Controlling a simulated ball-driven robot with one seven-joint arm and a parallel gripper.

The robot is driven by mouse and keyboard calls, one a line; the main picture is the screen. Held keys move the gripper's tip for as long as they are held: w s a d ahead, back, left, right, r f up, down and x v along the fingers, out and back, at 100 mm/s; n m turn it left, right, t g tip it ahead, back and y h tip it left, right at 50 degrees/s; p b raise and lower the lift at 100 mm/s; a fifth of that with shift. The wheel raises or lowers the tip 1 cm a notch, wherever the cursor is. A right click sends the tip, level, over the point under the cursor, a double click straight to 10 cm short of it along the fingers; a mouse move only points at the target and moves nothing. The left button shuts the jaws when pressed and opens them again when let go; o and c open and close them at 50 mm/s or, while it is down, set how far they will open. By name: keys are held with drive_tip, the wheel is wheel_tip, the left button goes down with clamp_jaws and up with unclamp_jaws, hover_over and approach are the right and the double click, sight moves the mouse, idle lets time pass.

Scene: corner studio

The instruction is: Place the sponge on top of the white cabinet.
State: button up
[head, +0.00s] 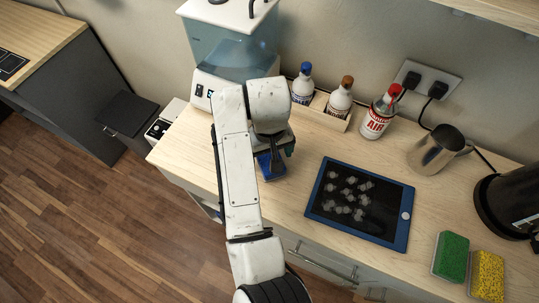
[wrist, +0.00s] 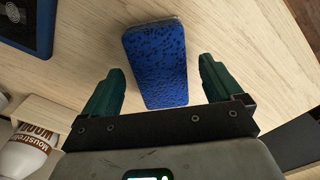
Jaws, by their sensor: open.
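A blue sponge (wrist: 156,55) with dark speckles lies on the wooden counter in the wrist view. It also shows in the head view as a blue patch (head: 270,168), partly hidden under my arm. My gripper (wrist: 161,72) is open, with one green finger on each side of the sponge's near part and visible gaps between. In the head view my gripper (head: 272,148) is largely hidden by my wrist. A white unit (head: 174,108) with a dark front stands left of the counter's end; I cannot tell whether it is the white cabinet.
Behind my arm stand a water tank appliance (head: 232,55) and a wooden rack (head: 322,110) with bottles. A blue-framed tablet (head: 360,205) lies to the right. Further right are a metal jug (head: 434,152), a green sponge (head: 451,257) and a yellow sponge (head: 487,275).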

sight(269, 157)
wheel_tip(269, 157, up, 11)
drive_tip(key=p, duration=0.2)
drive_tip(key=shift+f, duration=0.2)
idle(1.9)
